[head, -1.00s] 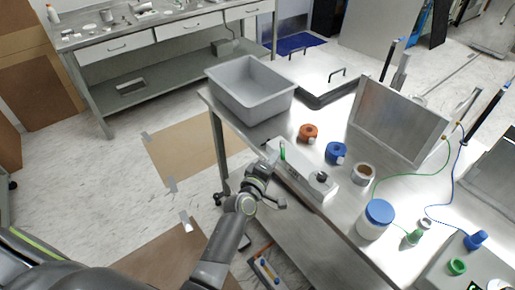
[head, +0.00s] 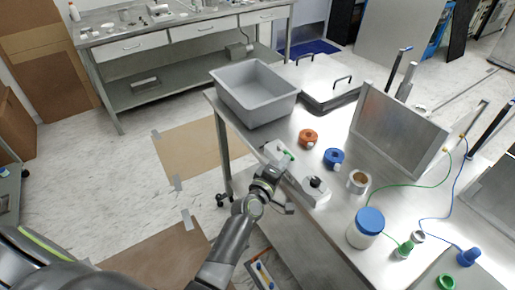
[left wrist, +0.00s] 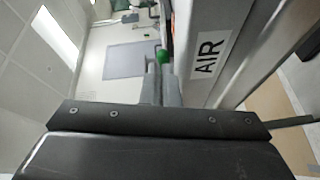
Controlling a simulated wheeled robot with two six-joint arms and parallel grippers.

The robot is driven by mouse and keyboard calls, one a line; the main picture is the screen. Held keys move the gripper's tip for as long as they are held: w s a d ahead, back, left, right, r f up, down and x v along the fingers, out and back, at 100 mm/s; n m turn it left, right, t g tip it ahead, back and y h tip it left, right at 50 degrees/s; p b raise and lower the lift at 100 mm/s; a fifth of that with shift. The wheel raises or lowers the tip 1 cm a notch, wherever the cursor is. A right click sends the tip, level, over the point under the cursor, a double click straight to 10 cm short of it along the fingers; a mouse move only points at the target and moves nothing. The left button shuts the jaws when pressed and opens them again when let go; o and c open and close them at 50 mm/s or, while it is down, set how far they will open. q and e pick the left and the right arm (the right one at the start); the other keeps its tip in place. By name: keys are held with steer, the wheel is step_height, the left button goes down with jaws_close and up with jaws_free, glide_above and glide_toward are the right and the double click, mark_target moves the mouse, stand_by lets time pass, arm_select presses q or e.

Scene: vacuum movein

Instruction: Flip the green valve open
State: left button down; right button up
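The green valve lever (head: 288,154) sits on the far end of a pale box (head: 306,184) at the table's near left edge. In the head view the lever looks tilted to the right, not upright. My left gripper (head: 274,163) is right beside the lever, at the box's far end. In the left wrist view the lever's green tip (left wrist: 161,57) shows just past the fingertips (left wrist: 161,72). The fingers look closed together, with nothing visible between them; contact with the lever cannot be made out. A side of the box labelled AIR (left wrist: 208,52) is close on the right.
A grey bin (head: 253,92) stands at the table's back left. An orange ring-shaped part (head: 308,138), a blue one (head: 333,157), a tape roll (head: 358,181) and a blue-lidded jar (head: 367,228) stand right of the box. Green and blue hoses lie farther right.

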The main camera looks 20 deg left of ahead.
arm_select(q)
steer(key=shift+w+d+r, duration=0.15)
steer(key=shift+d, duration=0.25)
arm_select(e)
steer(key=shift+w+a, duration=0.1)
steer(key=shift+a, duration=0.35)
steer(key=shift+d, duration=0.35)
